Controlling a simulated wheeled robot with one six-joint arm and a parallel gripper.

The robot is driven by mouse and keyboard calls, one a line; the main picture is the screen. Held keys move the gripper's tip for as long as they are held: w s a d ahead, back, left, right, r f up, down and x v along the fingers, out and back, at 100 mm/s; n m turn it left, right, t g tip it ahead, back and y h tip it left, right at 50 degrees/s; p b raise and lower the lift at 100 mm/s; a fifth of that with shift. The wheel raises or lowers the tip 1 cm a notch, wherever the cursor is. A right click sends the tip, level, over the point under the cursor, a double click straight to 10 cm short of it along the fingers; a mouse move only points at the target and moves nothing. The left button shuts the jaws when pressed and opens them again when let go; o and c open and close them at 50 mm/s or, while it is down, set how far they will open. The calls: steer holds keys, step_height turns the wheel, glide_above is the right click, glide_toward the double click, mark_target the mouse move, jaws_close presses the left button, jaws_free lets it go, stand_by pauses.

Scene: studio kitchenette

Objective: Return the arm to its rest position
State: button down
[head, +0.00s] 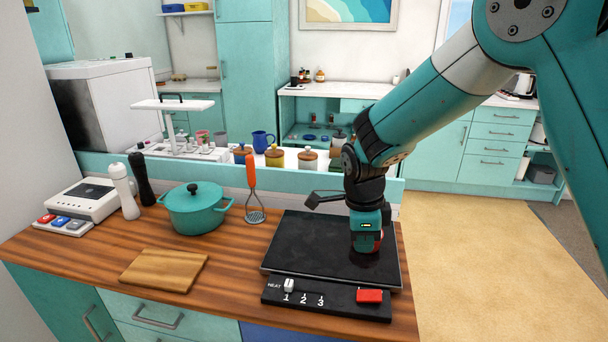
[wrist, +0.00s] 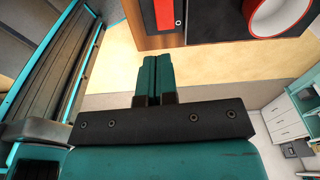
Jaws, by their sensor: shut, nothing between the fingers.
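My arm comes in from the upper right of the head view and bends down at the wrist. My gripper (head: 367,244) points down over the right part of the black hob (head: 300,240); I cannot tell its exact height there. In the wrist view the two teal fingers of my gripper (wrist: 153,74) are together with nothing between them. In the wrist view a red ring-shaped thing with a pale inside (wrist: 283,15) lies beyond the fingers, to the right.
The hob's control strip (head: 325,299) has a white knob and a red block (head: 369,296). A teal pot (head: 196,212), a cutting board (head: 165,270), two mills and a masher with an orange handle (head: 252,175) stand left. Open floor (head: 480,250) lies right of the counter.

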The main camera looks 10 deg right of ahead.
steer(key=s+a+r+n+y, duration=0.25)
steer(key=s+r+n, duration=0.45)
steer(key=s+n, duration=0.6)
steer(key=s+a+r+n+y, duration=0.25)
steer(key=s+r+n, duration=0.45)
steer(key=s+n, duration=0.65)
steer(key=n+t+h+b, duration=0.1)
steer(key=n+h+b, duration=0.15)
steer(key=n, duration=0.65)
glide_above(374, 295)
steer(key=d, duration=0.2)
step_height(374, 295, down, 14)
steer(key=shift+y, duration=0.35)
steer(key=x, duration=0.7)
steer(key=s+p+x, duration=0.1)
steer(key=x, duration=0.3)
steer(key=shift+d+f, duration=0.3)
steer(key=shift+f, duration=0.1)
steer(key=shift+d+f, duration=0.1)
steer(key=shift+f, duration=0.65)
